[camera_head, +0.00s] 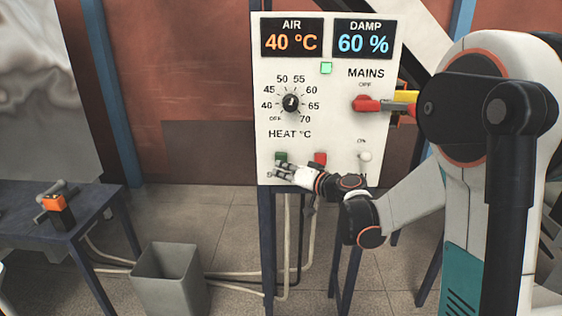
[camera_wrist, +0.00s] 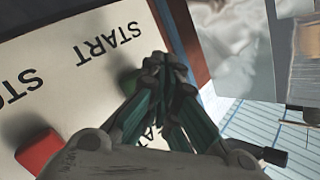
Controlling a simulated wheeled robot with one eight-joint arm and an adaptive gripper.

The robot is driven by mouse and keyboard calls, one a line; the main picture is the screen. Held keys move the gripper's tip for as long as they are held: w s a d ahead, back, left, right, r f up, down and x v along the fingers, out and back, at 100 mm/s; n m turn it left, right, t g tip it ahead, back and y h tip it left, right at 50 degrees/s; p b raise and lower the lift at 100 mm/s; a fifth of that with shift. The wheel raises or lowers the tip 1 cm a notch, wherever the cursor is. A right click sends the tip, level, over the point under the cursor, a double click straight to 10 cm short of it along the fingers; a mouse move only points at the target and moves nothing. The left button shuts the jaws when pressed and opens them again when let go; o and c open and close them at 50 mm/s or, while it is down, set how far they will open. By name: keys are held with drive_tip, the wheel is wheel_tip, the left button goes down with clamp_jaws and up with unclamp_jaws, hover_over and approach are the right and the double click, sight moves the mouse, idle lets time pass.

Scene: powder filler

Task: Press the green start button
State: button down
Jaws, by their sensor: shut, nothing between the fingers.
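The green start button (camera_head: 281,157) is at the lower left of the white control panel (camera_head: 330,110) in the head view. In the wrist view the green button (camera_wrist: 131,84) is partly hidden behind my fingers, beside the printed word START. My gripper (camera_head: 276,171) is shut and empty, with its fingertips at or just below the button in the head view. In the wrist view my fingertips (camera_wrist: 168,62) overlap the button's edge. I cannot tell whether they touch it.
A red button (camera_head: 320,158) sits right of the green one; it also shows in the wrist view (camera_wrist: 40,150). A red mains lever (camera_head: 368,104) and a heat dial (camera_head: 290,102) are higher up. A grey bin (camera_head: 170,280) and a dark table (camera_head: 90,212) stand at left.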

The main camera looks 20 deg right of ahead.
idle(0.3)
drive_tip(key=s, duration=0.1)
drive_tip(key=s+a, duration=0.1)
drive_tip(key=s, duration=0.2)
drive_tip(key=shift+s+a, duration=0.3)
drive_tip(key=shift+s, duration=0.1)
idle(0.5)
